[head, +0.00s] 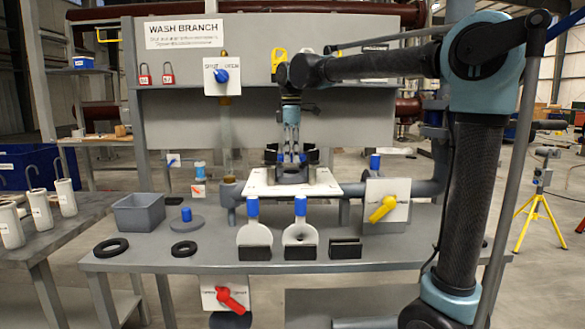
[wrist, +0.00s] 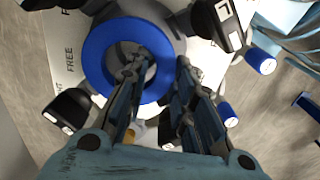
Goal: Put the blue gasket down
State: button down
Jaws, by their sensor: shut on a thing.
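The blue gasket (wrist: 95,52) is a wide flat ring in the wrist view. My gripper (wrist: 160,72) has its two fingers on either side of the ring's right-hand rim and is shut on it. The ring lies over a grey round part, with a dark opening showing through its middle. I cannot tell whether it touches that part. In the head view my gripper (head: 291,150) points down above the white plate (head: 262,188) at the middle of the bench; the gasket is not clearly distinguishable there.
Dark clamp blocks (wrist: 68,112) and blue-capped parts (wrist: 260,60) crowd around the ring. On the bench are a grey bin (head: 138,212), black rings (head: 111,247), two blue-handled round plates (head: 254,236) and a yellow-handled valve (head: 383,208). The bench's front left has some free room.

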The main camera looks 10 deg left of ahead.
jog(key=shift+f, duration=2)
jog(key=c, duration=1.4)
grip_release()
jog(key=shift+f, duration=0.1)
jog(key=shift+o, duration=0.2)
notch_tip(320, 180, up, 12)
jog(key=shift+r, duration=0.1)
